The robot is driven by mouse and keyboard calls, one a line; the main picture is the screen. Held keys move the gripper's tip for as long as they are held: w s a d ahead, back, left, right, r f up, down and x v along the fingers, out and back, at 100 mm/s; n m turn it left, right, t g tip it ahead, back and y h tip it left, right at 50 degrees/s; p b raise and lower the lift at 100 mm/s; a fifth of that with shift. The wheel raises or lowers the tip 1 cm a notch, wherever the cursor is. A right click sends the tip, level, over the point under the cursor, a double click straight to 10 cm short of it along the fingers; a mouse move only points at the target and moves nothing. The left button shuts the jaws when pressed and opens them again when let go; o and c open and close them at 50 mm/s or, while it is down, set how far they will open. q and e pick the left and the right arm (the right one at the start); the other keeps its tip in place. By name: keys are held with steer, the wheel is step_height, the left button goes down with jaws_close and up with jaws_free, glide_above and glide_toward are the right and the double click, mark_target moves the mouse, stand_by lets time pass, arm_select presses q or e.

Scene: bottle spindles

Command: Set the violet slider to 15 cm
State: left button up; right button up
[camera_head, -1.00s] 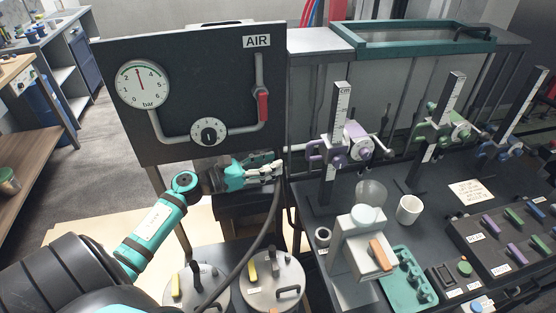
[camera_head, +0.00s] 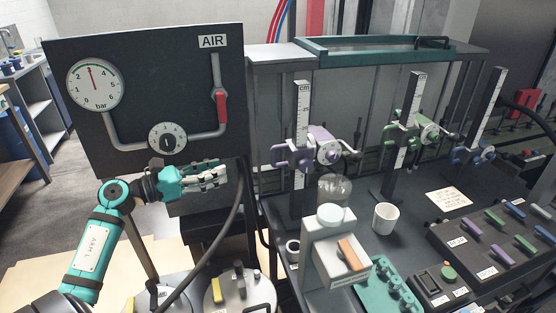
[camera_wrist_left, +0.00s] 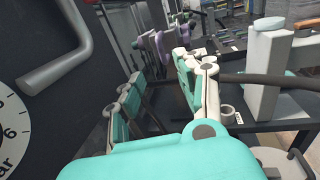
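The violet slider (camera_head: 297,156) is a clamp with a knob and crank on an upright scale post marked cm (camera_head: 302,95), at the middle of the head view. Its exact reading is too small to tell. Violet parts also show at the top of the left wrist view (camera_wrist_left: 160,46). My left gripper (camera_head: 218,174) is left of the slider and apart from it, in front of the lower right of the AIR panel. Its fingers (camera_wrist_left: 163,100) are spread and empty in the left wrist view. My right gripper is not in view.
The AIR panel (camera_head: 130,60) stands close behind my left gripper. A black hose (camera_head: 215,240) passes just right of it. A grey dispenser (camera_head: 325,245), a glass jar (camera_head: 334,189) and a white mug (camera_head: 385,217) stand before the posts. Green (camera_head: 405,130) and blue (camera_head: 470,155) sliders are to the right.

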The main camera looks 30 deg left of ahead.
arm_select(q)
steer(key=p, duration=0.2)
glide_toward(273, 151)
steer(key=p+x, duration=0.1)
steer(key=x, duration=0.2)
steer(key=p+x, duration=0.1)
steer(key=x, duration=0.3)
steer(key=p+x, duration=0.1)
steer(key=x, duration=0.2)
steer(key=shift+w+a+f, duration=0.2)
steer(key=shift+w+f, duration=0.1)
steer(key=shift+f, duration=0.1)
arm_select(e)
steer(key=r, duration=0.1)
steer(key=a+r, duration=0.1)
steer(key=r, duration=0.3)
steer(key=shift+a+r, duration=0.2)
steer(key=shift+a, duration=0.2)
arm_select(q)
steer(key=shift+s, duration=0.1)
jaws_close()
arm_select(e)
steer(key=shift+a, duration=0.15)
arm_select(q)
steer(key=shift+r, duration=0.1)
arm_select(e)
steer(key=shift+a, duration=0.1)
